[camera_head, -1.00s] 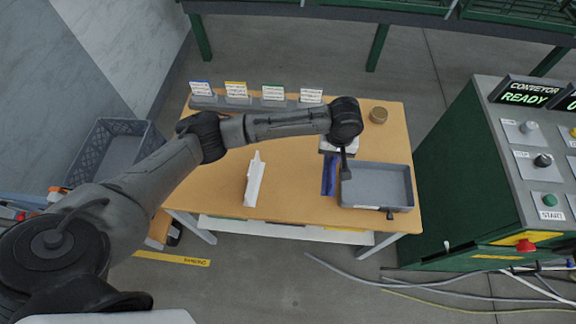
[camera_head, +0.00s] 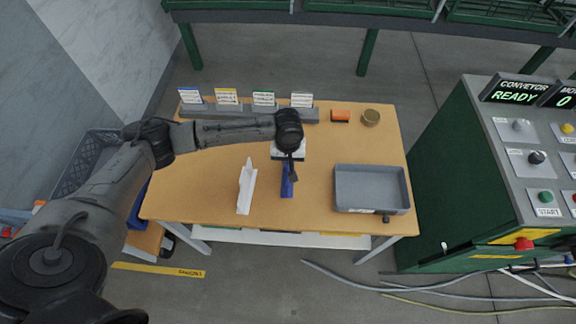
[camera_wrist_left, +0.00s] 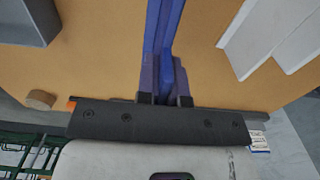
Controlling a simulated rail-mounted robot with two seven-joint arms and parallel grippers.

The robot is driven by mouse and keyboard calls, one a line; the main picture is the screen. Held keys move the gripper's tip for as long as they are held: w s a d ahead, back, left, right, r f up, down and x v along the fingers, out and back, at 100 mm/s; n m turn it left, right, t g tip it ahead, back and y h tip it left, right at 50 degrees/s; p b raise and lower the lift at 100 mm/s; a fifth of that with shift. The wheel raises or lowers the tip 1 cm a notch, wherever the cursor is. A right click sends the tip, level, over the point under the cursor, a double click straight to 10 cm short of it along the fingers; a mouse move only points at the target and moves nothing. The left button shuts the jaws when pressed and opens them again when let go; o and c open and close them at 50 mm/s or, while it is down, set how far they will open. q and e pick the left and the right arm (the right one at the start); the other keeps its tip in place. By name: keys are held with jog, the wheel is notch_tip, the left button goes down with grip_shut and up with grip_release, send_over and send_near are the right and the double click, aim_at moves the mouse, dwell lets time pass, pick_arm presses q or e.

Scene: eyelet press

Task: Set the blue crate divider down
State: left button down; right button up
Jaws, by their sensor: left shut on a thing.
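The blue crate divider (camera_head: 287,180) is in my left gripper (camera_head: 288,168), over the middle of the wooden table (camera_head: 210,190). In the left wrist view the divider (camera_wrist_left: 165,30) is a long blue strip running up from between the fingers of the left gripper (camera_wrist_left: 166,88), which are shut on it. I cannot tell whether its lower edge touches the table. In the head view the arm's wrist hides the divider's far end. My right gripper does not show in either view.
A white folded piece (camera_head: 246,187) stands left of the divider. A grey tray (camera_head: 372,209) lies to the right. Label cards on a grey holder (camera_head: 240,110), an orange block (camera_head: 341,115) and a round brown pot (camera_head: 371,117) line the back. Bare tabletop lies around the divider.

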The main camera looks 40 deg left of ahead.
pick_arm(q)
notch_tip(320, 180, down, 4)
jog(key=shift+r+b, duration=0.25)
jog(key=shift+b, duration=0.15)
jog(key=c, duration=1.2)
grip_release()
jog(key=shift+f, duration=0.1)
jog(key=shift+c, duration=0.2)
